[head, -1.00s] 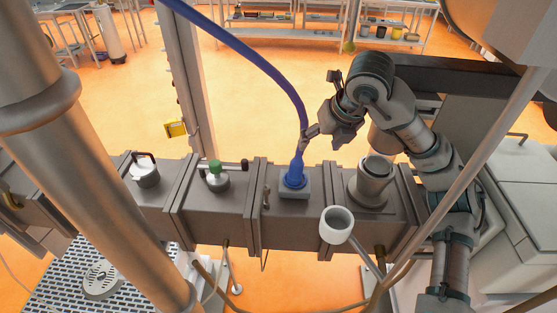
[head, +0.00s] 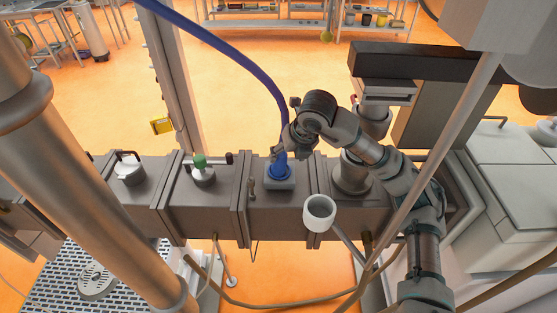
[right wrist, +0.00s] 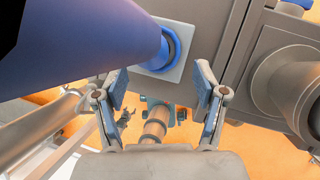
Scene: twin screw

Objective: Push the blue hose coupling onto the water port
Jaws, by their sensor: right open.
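The blue hose coupling (head: 281,165) stands upright at the pale square block of the water port (head: 292,184) on top of the grey barrel. Its thick blue hose (head: 240,59) rises and bends away to the upper left. My right gripper (head: 280,150) is beside the coupling's upper part and partly covers it. In the right wrist view my right gripper (right wrist: 160,82) is open, with nothing between its fingers. There the hose (right wrist: 70,45) fills the upper left, and the coupling's blue collar (right wrist: 170,48) lies just beyond the fingertips. I cannot tell how far the coupling is seated. My left gripper is not in view.
A grey cylindrical feed neck (head: 350,176) stands right of the port, with a white cup-like funnel (head: 320,211) in front. A green-topped valve (head: 202,172) and a capped fitting (head: 130,170) are to the left. A thick metal post (head: 85,180) crosses the left foreground.

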